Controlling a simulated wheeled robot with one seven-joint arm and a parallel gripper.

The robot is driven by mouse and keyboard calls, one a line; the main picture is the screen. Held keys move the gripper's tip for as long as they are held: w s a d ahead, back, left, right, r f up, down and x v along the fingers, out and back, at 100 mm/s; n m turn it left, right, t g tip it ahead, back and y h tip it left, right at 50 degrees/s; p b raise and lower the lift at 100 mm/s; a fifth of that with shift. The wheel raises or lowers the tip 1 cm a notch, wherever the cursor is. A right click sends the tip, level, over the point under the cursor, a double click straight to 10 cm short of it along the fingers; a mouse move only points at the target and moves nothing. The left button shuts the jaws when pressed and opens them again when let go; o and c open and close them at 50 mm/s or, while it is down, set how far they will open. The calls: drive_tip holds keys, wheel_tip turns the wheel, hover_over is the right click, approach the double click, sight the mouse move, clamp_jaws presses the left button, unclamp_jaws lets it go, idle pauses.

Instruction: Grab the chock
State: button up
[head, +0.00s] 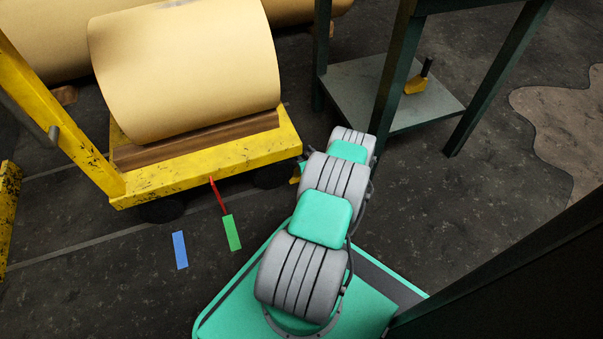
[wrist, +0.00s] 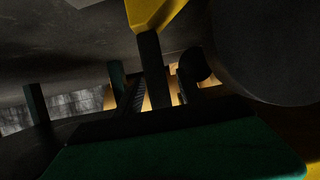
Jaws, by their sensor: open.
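A yellow chock (wrist: 150,12) with a dark upright handle (wrist: 152,65) is in the upper middle of the wrist view, close to a dark wheel (wrist: 265,50). In the head view only a small yellow piece of it (head: 294,181) shows beside the cart, with my arm hiding the rest. The green and black part of my gripper (wrist: 170,145) fills the bottom of the wrist view.
A yellow cart (head: 200,176) carries a large paper roll (head: 185,65). A dark green stand (head: 350,85) has a similar yellow block with a black handle (head: 416,85) on its low shelf. Blue (head: 180,250) and green (head: 232,232) strips mark the floor; a red tag (head: 218,196) hangs at the cart.

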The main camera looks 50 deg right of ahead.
clamp_jaws()
idle(0.4)
idle(0.9)
